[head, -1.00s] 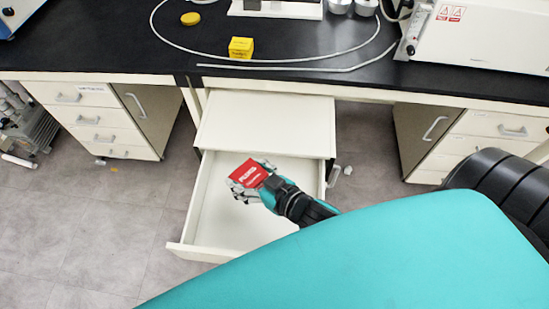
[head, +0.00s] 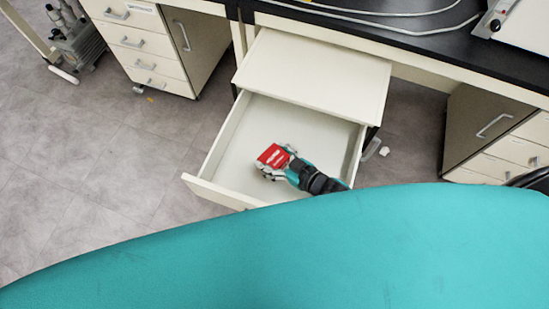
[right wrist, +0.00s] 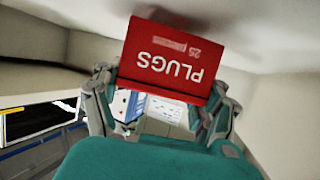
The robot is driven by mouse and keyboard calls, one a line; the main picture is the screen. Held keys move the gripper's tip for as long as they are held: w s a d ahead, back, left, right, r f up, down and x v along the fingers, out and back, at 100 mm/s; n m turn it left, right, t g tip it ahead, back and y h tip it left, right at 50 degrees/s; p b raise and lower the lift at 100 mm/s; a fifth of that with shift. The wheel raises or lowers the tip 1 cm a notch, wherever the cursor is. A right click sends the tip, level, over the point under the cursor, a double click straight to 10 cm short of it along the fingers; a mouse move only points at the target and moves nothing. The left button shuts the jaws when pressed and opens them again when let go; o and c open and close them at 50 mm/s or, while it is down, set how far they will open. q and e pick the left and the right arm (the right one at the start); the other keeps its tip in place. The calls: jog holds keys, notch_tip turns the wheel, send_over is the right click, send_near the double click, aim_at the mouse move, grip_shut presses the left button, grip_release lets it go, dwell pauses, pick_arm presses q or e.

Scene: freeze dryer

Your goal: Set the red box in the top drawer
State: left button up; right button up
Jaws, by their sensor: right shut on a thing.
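The red box (head: 274,156) is in my right gripper (head: 272,168), over the inside of the open top drawer (head: 213,150) in the head view. In the right wrist view the red box (right wrist: 165,62) shows the word PLUGS upside down, and the gripper's fingers (right wrist: 158,100) close on it from both sides. The drawer's pale floor and walls surround it there. I cannot tell whether the box touches the drawer floor. My left gripper is not in view.
The white cabinet top (head: 315,70) lies just behind the open drawer. A black bench (head: 400,42) with cables runs along the back. Other drawer units stand at left (head: 150,45) and right (head: 520,150). My teal body covers the front.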

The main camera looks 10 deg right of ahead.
jog(key=shift+f, duration=0.45)
jog(key=shift+f, duration=0.1)
jog(key=o, duration=1.3)
jog(key=shift+r, duration=0.2)
jog(key=v, duration=0.7)
jog(key=shift+s+d+p, duration=0.1)
jog(key=shift+s+p, duration=0.1)
jog(key=shift+p, duration=0.1)
